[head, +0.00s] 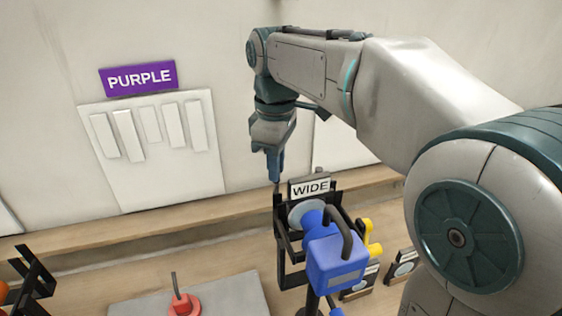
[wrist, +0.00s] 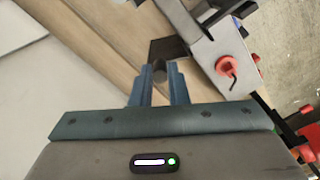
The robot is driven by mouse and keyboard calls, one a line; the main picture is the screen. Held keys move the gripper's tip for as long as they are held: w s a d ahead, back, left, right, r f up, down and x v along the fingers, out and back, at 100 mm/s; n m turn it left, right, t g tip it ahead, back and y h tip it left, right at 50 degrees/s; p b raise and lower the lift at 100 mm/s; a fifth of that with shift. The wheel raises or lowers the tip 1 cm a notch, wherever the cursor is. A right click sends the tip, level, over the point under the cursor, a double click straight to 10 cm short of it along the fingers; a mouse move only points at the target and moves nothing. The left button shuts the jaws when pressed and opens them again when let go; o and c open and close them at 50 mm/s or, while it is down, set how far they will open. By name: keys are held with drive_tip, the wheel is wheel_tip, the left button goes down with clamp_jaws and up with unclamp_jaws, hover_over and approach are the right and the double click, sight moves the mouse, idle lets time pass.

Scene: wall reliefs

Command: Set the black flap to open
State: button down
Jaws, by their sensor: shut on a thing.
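A blue lamp-like device (head: 335,255) stands at the centre of the head view, with a black frame around its front and a "WIDE" label (head: 311,187) above. The black flap (head: 280,232) is the dark upright piece at the left of that frame. My gripper (head: 274,180) reaches down to its upper end from above. In the wrist view, my gripper (wrist: 159,74) has its two blue fingers close together on a small dark rounded piece, with a black plate (wrist: 168,49) just beyond. The fingers hide part of the hold, and the flap's exact angle is hard to tell.
A red piece with a hook (head: 183,303) sits on a grey plate (head: 228,290) at lower left. Yellow knobs (head: 370,240) are right of the blue device. A purple "PURPLE" sign (head: 138,78) and a white relief panel (head: 155,145) are on the wall behind a wooden ledge (head: 150,222).

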drive_tip(key=n, duration=0.1)
drive_tip(key=a+n, duration=0.1)
drive_tip(key=n, duration=0.3)
drive_tip(key=shift+a, duration=0.3)
drive_tip(key=shift+n, duration=0.3)
drive_tip(key=c, duration=1.4)
unclamp_jaws()
wheel_tip(320, 180, up, 14)
drive_tip(key=shift+s+f, duration=0.1)
